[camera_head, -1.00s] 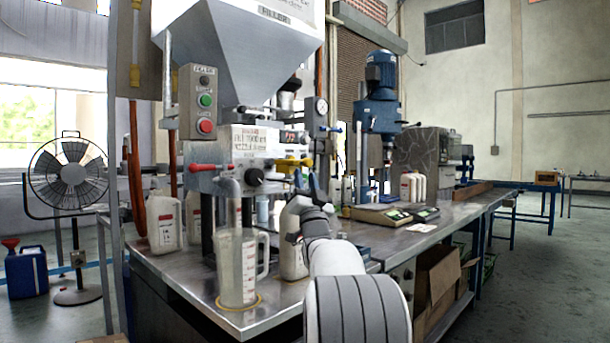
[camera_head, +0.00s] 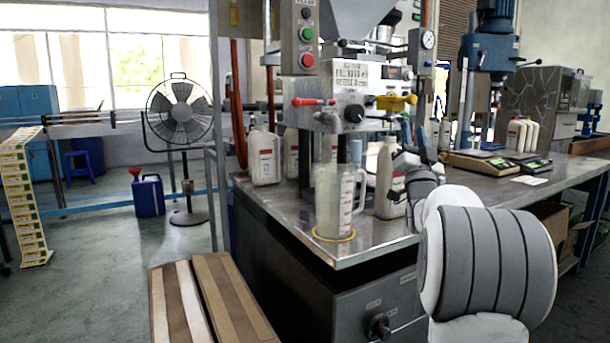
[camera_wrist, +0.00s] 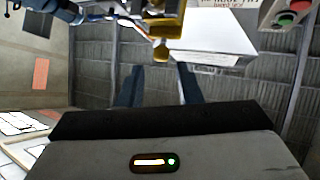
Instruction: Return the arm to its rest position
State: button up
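My arm, white and grey, reaches up from the lower right of the head view to my gripper (camera_head: 414,138). Its blue fingers point up, just right of the filling machine's yellow valve handle (camera_head: 396,103). In the wrist view the two fingers of my gripper (camera_wrist: 159,84) stand well apart with nothing between them, so it is open and empty. The wrist view looks upward, with a yellow part (camera_wrist: 162,30) of the machine beyond the fingers. I cannot tell whether my gripper touches the machine.
A clear measuring jug (camera_head: 328,205) stands on the steel bench (camera_head: 290,225) under the machine. A white bottle (camera_head: 386,180) stands beside my wrist, with a scale (camera_head: 483,164) farther right. Cardboard boxes (camera_head: 205,300) are in the lower foreground.

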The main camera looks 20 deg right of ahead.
jog(key=w+a+r+n+g+y+p, duration=0.1)
jog(key=w+a+r+g+y+p, duration=0.15)
jog(key=a+g+p, duration=0.55)
jog(key=s+a+f+n+g+y+p, duration=0.2)
jog(key=s+a+n+g+y+p, duration=0.15)
jog(key=s+a+p, duration=0.55)
jog(key=s+a+f+n+g+y+p, duration=0.1)
jog(key=s+a+g+p, duration=0.3)
jog(key=s+p, duration=0.2)
jog(key=s+a+f+n+g+y+p, duration=0.1)
jog(key=s+a+p, duration=0.4)
jog(key=s, duration=0.6)
jog(key=s+a+f+n+g+y+p, duration=0.1)
jog(key=s+a+n+g+p, duration=0.2)
jog(key=s+g+p, duration=0.3)
jog(key=s+a, duration=0.1)
jog(key=s, duration=0.1)
jog(key=shift+s+a+f+g+p, duration=0.25)
jog(key=shift+s+g+p, duration=0.1)
jog(key=shift+s+p, duration=0.05)
jog(key=shift+o, duration=0.6)
